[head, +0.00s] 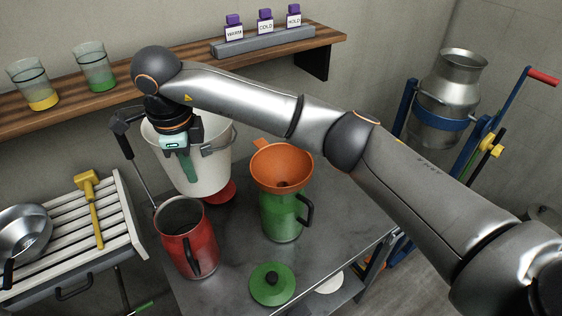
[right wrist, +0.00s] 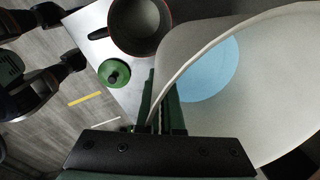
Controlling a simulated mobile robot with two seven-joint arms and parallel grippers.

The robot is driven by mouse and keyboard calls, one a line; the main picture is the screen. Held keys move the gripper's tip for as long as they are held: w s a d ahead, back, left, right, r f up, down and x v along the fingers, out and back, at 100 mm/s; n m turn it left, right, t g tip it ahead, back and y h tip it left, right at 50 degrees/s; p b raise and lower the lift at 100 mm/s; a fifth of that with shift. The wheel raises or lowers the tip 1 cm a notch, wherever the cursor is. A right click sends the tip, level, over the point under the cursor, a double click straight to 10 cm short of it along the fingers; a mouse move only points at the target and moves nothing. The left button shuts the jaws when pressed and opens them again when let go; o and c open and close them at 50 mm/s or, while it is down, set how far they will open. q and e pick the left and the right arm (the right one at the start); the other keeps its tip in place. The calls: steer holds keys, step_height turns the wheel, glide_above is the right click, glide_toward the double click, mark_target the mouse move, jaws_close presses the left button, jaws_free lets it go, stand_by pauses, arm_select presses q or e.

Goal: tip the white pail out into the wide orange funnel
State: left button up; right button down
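The white pail (head: 218,155) is upright at the back left of the grey table, and some blue liquid (right wrist: 208,72) shows inside it in the right wrist view. My right gripper (head: 181,168) is shut on the pail's near-left wall; the rim passes between its green fingers (right wrist: 160,108). I cannot tell whether the pail's base touches the table. The wide orange funnel (head: 283,163) sits upright in the mouth of a green jug (head: 283,215), to the right of the pail and apart from it. My left gripper is not in view.
A red jug (head: 184,238) stands in front of the pail; a red disc (head: 221,192) is partly hidden beside the pail. A green lid (head: 272,284) lies at the table front. A wooden shelf (head: 140,95) runs behind. My right arm spans above the funnel.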

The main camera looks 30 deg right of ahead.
mark_target(208, 173)
steer(key=shift+d+r, duration=0.1)
steer(key=shift+s+d+r+t+y, duration=0.15)
steer(key=shift+d+t+y, duration=0.2)
steer(key=shift+y, duration=0.55)
steer(key=shift+s+d+t+y, duration=0.1)
steer(key=shift+d+t+y, duration=0.25)
steer(key=shift+y, duration=0.55)
steer(key=shift+s+d+t+y+b, duration=0.2)
steer(key=shift+d+t+y+b, duration=0.25)
steer(key=shift+y+b, duration=0.5)
steer(key=b, duration=0.1)
steer(key=f+b, duration=0.1)
steer(key=shift+s+d+f+y+b, duration=0.2)
steer(key=shift+d+y+b, duration=0.1)
steer(key=shift+d+y, duration=0.1)
steer(key=shift+d+t+b, duration=0.1)
steer(key=shift+t+b, duration=0.15)
steer(key=shift+b, duration=0.15)
steer(key=shift+r+y, duration=0.15)
steer(key=shift+y, duration=0.1)
steer(key=shift+s+d, duration=0.1)
steer(key=shift+d+r+b, duration=0.1)
steer(key=shift+r+b, duration=0.05)
steer(key=shift+b, duration=0.15)
